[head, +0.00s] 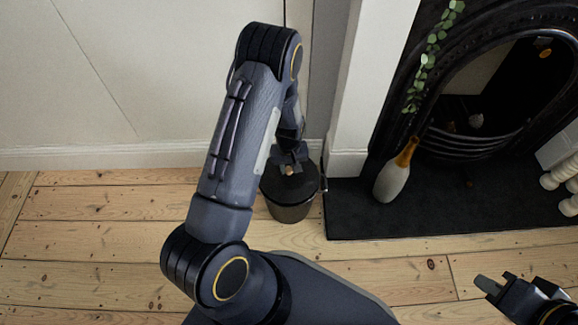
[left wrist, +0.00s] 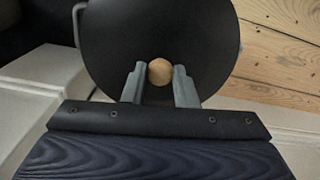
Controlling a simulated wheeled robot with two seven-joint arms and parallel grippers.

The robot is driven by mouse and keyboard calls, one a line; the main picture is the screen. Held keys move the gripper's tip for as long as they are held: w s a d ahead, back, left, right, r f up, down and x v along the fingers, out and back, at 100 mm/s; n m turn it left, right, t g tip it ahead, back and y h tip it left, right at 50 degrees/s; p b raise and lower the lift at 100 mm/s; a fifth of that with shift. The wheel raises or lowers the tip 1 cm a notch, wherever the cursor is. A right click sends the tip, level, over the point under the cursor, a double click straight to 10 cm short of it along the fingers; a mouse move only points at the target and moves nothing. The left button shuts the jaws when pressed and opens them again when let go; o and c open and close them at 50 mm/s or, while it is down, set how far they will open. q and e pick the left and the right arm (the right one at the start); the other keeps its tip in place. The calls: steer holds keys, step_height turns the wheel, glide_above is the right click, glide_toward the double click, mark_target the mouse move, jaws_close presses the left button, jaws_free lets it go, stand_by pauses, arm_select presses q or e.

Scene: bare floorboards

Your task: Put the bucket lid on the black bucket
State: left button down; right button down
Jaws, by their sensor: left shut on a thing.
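The black bucket (head: 291,212) stands on the floorboards near the wall, left of the hearth. The dark round bucket lid (head: 305,184) is at the bucket's top; whether it is fully seated cannot be told. In the left wrist view the lid (left wrist: 200,30) shows as a black disc with a round wooden knob (left wrist: 160,71). My left gripper (head: 290,169) is over the lid, shut on its knob; its fingers (left wrist: 160,88) lie on both sides of the knob. My right gripper (head: 497,285) is at the lower right, away from the bucket, with its fingers apart and nothing between them.
A black fireplace (head: 400,120) with a dark hearth slab (head: 350,215) is right of the bucket. A white wall (head: 150,80) is behind. Floorboards (head: 100,220) at left are clear.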

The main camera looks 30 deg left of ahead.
arm_select(q)
steer(key=shift+f+b, duration=0.6)
steer(key=shift+f, duration=0.2)
stand_by(0.4)
steer(key=c, duration=1.1)
jaws_free()
steer(key=shift+r+p, duration=2.75)
steer(key=shift+r, duration=0.85)
steer(key=shift+f, duration=0.1)
